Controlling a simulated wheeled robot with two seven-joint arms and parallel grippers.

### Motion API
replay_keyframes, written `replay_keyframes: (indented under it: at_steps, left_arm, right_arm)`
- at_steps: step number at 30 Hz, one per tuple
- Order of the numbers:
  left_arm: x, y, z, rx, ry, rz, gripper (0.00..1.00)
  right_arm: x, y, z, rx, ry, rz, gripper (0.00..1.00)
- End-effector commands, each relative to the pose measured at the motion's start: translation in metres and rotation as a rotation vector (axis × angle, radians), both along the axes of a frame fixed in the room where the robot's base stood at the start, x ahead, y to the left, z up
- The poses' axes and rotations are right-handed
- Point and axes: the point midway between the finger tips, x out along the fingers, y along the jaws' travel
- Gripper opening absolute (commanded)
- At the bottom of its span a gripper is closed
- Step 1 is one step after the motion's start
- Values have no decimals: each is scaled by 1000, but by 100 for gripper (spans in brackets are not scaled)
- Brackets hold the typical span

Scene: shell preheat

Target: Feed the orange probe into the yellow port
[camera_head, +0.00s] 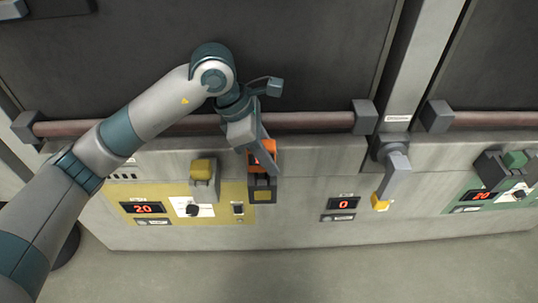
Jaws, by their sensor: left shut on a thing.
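My left gripper (262,158) is in front of the left panel, shut on an orange block, which I take as the orange probe (266,147). The gripper fingers cover part of the probe. Directly below it is a dark box with a yellow square on its face (263,195), which may be the yellow port. I cannot tell whether the probe is inside the box or only above it. A yellow panel (158,191) to the left carries a red display, a dark knob and a small dark socket (238,209). My right gripper is not in view.
A grey block with a yellow top (203,168) stands left of my gripper. A long brown bar (310,120) runs behind it. A grey lever with a yellow end (391,182) hangs to the right. A green panel (494,194) is at far right. The floor in front is clear.

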Motion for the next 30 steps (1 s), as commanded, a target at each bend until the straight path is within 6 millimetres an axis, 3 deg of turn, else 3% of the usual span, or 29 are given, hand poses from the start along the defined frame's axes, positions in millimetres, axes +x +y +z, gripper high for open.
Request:
replay_keyframes:
  at_steps: [19, 20, 22, 30]
  left_arm:
    - [0, 0, -7, 0, -1, 0, 2]
    - [0, 0, -7, 0, -1, 0, 35]
    - [0, 0, -7, 0, -1, 0, 50]
    - [0, 0, -7, 0, 0, 0, 50]
  right_arm:
    - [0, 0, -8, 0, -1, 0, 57]
    - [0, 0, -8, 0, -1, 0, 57]
    - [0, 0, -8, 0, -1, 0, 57]
    - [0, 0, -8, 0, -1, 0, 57]
